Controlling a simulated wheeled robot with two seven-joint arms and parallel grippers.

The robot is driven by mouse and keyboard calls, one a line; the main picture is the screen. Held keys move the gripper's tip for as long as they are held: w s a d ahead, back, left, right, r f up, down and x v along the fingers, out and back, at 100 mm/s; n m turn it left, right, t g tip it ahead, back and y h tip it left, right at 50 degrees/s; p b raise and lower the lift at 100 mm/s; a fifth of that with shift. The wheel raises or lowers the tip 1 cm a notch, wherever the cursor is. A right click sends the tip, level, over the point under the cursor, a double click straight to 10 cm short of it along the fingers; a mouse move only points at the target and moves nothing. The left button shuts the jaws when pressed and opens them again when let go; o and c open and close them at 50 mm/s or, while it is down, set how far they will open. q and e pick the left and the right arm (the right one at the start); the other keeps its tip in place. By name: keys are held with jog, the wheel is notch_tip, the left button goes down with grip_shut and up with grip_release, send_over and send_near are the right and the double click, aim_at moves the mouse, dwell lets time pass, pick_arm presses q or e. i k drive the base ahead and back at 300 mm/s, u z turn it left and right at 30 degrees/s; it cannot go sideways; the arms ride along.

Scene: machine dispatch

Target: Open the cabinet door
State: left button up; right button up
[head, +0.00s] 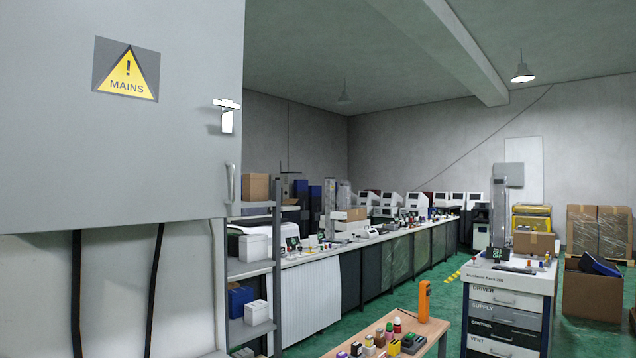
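A large grey cabinet (120,170) fills the upper left of the head view. Its flat front door carries a yellow warning triangle marked MAINS (126,72). A pale vertical handle (231,183) sits near the door's lower right edge. Above it is a white T-shaped fitting (227,115), perhaps a latch or key. The door looks shut, with no gap visible. The cabinet's top and left side are out of the picture. Neither of my grippers is in view.
Black cables (77,290) hang below the cabinet. A shelf rack (277,260) with boxes stands just right of it. A wooden table (375,340) with small coloured parts and a drawer unit (505,300) stand to the right. Green floor (400,300) shows between them.

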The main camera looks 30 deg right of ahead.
aim_at(109, 117)
jog(key=z, duration=0.35)
jog(key=i, duration=1.1)
jog(key=u, duration=0.25)
